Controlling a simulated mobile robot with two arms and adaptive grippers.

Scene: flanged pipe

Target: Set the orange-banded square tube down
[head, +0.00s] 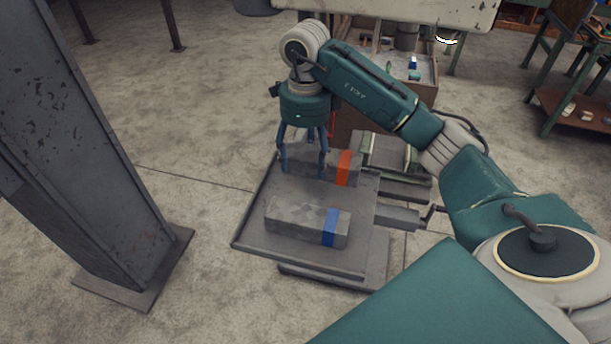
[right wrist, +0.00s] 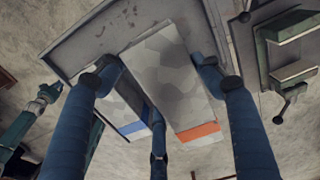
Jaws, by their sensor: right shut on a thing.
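The orange-banded square tube (head: 343,168) is grey with an orange band near its right end. It is over the back part of the grey tray (head: 252,236). My right gripper (head: 304,172) comes down from above and is shut on the tube. The right wrist view shows the tube (right wrist: 165,72) between the blue fingers of this gripper (right wrist: 156,72). I cannot tell whether the tube's underside touches the tray. A blue-banded square tube (head: 295,218) lies on the tray in front of it; the held tube partly covers it in the wrist view. My left gripper is not in view.
A vise-like fixture with a crank handle (head: 398,216) is right of the tray. A dark steel column (head: 85,150) stands at the left. A box with small items (head: 420,72) is behind. Bare tray shows at the left and right of the blue-banded tube.

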